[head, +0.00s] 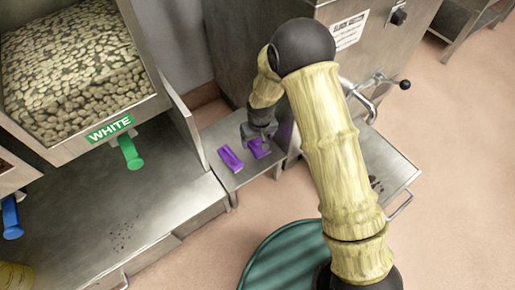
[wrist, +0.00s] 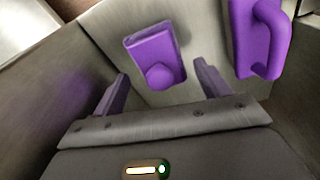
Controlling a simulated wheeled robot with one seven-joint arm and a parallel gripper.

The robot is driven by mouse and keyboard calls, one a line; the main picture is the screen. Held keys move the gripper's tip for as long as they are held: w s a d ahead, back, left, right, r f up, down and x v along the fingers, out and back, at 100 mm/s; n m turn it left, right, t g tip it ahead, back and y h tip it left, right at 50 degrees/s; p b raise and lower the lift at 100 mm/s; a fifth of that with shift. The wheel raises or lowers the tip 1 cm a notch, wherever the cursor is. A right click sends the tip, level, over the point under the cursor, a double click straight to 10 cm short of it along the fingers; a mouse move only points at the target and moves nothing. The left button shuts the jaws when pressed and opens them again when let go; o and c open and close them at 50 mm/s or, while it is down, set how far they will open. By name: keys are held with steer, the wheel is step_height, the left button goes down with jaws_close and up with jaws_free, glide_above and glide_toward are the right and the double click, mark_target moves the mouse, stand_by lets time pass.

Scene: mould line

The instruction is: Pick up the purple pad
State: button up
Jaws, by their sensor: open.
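Two purple things lie on a small steel shelf (head: 241,178). One is a flat purple pad with a round knob (wrist: 155,55), nearest my gripper; it also shows in the head view (head: 258,149), partly hidden by my gripper. The other is a purple block with a loop handle (wrist: 243,40), to the left in the head view (head: 230,159). My gripper (head: 259,132) is open above the shelf. In the wrist view its two fingers (wrist: 160,90) stand apart with nothing between them, and the knobbed pad lies just beyond their tips.
A steel bin of pale pieces (head: 70,65) marked WHITE, with a green handle (head: 130,152), stands left over a steel counter (head: 120,220). A steel machine cabinet (head: 245,40) rises behind the shelf. A dark green round top (head: 280,255) is at the front. Open floor lies to the right.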

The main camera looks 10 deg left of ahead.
steer(key=shift+w+f, duration=0.1)
steer(key=shift+f, duration=0.55)
steer(key=shift+r, duration=0.1)
steer(key=c, duration=1.1)
steer(key=shift+o, duration=0.2)
steer(key=shift+r+p, duration=0.35)
steer(key=shift+r, duration=0.1)
steer(key=r+p, duration=0.3)
steer(key=shift+s+d, duration=0.25)
steer(key=shift+s, duration=0.05)
steer(key=s+d+p, duration=0.7)
steer(key=s+d, duration=0.4)
steer(key=d, duration=0.1)
steer(key=shift+s+d+f, duration=0.2)
steer(key=shift+s+d, duration=0.1)
steer(key=shift+s, duration=0.05)
